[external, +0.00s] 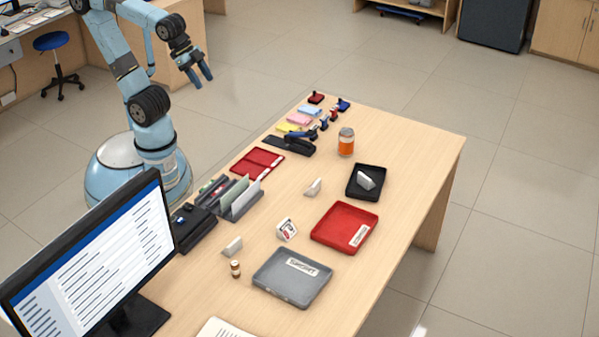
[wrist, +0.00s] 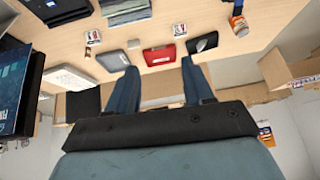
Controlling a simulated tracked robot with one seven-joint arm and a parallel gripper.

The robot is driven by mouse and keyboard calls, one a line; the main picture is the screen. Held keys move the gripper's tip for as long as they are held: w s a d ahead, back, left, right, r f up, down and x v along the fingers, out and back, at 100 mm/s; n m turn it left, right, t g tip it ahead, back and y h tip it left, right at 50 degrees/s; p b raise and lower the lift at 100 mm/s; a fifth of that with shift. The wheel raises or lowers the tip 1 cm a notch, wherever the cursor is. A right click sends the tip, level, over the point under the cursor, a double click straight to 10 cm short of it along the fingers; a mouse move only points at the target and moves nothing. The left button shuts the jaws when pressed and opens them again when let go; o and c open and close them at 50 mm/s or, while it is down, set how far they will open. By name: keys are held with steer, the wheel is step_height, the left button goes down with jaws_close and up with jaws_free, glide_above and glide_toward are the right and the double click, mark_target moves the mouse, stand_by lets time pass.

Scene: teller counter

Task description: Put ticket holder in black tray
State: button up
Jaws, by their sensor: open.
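Three small white wedge-shaped holders show in the external view: one near the front left (external: 232,246), one mid-table (external: 314,187), and one inside the black tray (external: 352,190). A white block with red and dark print (external: 286,229) stands between the grey and red trays and the desk organiser. I cannot tell which of these is the ticket holder. In the wrist view, two small printed pieces show, at left (wrist: 93,37) and centre (wrist: 180,30). The black tray (wrist: 212,37) lies right of centre there. My gripper (external: 203,82) is open and empty, raised off the table's far left side.
A red tray (external: 335,212) and a grey tray (external: 282,284) lie beside the black one. An orange jar (external: 346,145) stands behind it. A dark organiser (external: 238,205), red folder (external: 257,162), stapler (external: 288,144) and monitor (external: 95,255) line the robot's side. The right table edge is clear.

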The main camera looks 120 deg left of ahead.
steer(key=s+d+f, duration=0.1)
steer(key=s+d, duration=0.1)
steer(key=s, duration=0.3)
steer(key=shift+s+g+h, duration=0.35)
steer(key=shift+g+h, duration=0.05)
